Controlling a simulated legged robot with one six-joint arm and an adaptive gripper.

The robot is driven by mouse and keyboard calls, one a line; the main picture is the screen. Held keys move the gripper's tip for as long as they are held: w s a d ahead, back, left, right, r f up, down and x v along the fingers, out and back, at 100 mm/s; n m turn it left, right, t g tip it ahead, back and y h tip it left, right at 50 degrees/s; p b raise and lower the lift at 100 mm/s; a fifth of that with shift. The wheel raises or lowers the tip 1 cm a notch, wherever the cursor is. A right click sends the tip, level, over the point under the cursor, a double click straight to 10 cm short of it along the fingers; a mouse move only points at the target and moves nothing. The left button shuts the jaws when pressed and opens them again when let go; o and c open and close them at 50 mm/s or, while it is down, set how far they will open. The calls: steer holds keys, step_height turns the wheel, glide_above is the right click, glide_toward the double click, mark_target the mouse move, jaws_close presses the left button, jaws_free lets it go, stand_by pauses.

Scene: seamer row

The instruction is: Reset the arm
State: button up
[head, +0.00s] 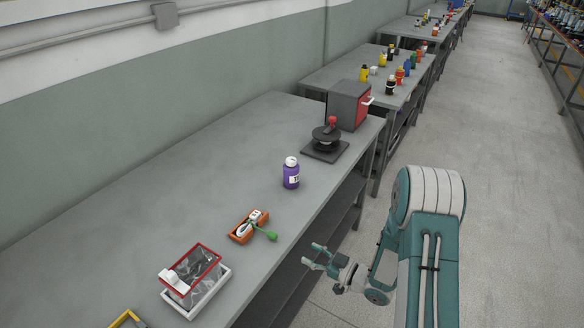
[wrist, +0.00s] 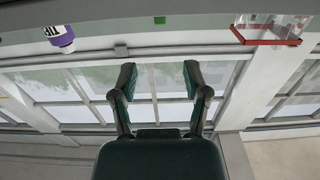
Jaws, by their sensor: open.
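My gripper (head: 318,256) is open and empty in the head view. It hangs in the aisle just off the front edge of the near workbench (head: 120,235), at about the height of the bench edge. In the wrist view its two fingers (wrist: 160,82) stand apart with nothing between them. My teal and white arm fills the lower right of the head view.
On the bench stand a purple bottle (head: 291,175), an orange tray (head: 241,233) with a green-handled tool, a red-rimmed bin (head: 222,284), a black turntable device (head: 325,146) and a grey-red box (head: 348,105). Farther benches hold several bottles. The aisle floor (head: 505,170) is clear.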

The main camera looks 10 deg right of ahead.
steer(key=w+d+r+t+h, duration=0.1)
steer(key=w+d+r+h, duration=0.2)
steer(key=w+r+h, duration=0.35)
steer(key=s+d+r+m+g+h, duration=0.1)
steer(key=s+d+r+m+h, duration=0.25)
steer(key=r, duration=0.35)
steer(key=s+d+r+m+h, duration=0.25)
steer(key=s+r+h, duration=0.25)
steer(key=r, duration=0.3)
steer(key=s+a+r+m+g, duration=0.2)
steer(key=s, duration=0.9)
steer(key=s+a+r+m+g, duration=0.2)
steer(key=s+a+g, duration=0.1)
steer(key=s, duration=0.8)
steer(key=shift+s+r+y, duration=0.15)
steer(key=shift+r+y, duration=0.2)
steer(key=shift+y, duration=0.05)
